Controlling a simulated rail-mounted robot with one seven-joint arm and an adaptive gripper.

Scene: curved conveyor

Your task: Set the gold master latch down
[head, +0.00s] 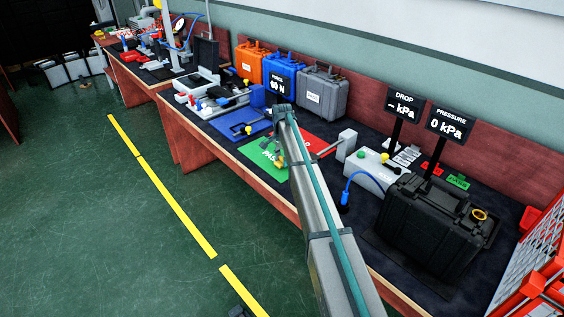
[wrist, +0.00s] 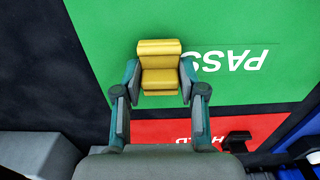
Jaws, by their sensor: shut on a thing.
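The gold master latch (wrist: 159,68) is a small stepped gold block between the two fingers of my gripper (wrist: 159,80) in the wrist view. The fingers are shut on its sides. It appears over the green PASS mat (wrist: 225,25), near the edge that borders the red HOLD mat (wrist: 180,130). Whether the latch touches the mat is unclear. In the head view, my arm hides part of both mats, and a small gold patch at my gripper (head: 280,160) shows over the green mat (head: 258,158).
A blue mat (head: 243,124) lies behind the green one. A grey post (head: 347,144) stands right of the red mat, then a grey pump box (head: 374,170) and a black case (head: 425,228). Orange, blue and grey cases (head: 321,93) line the wall.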

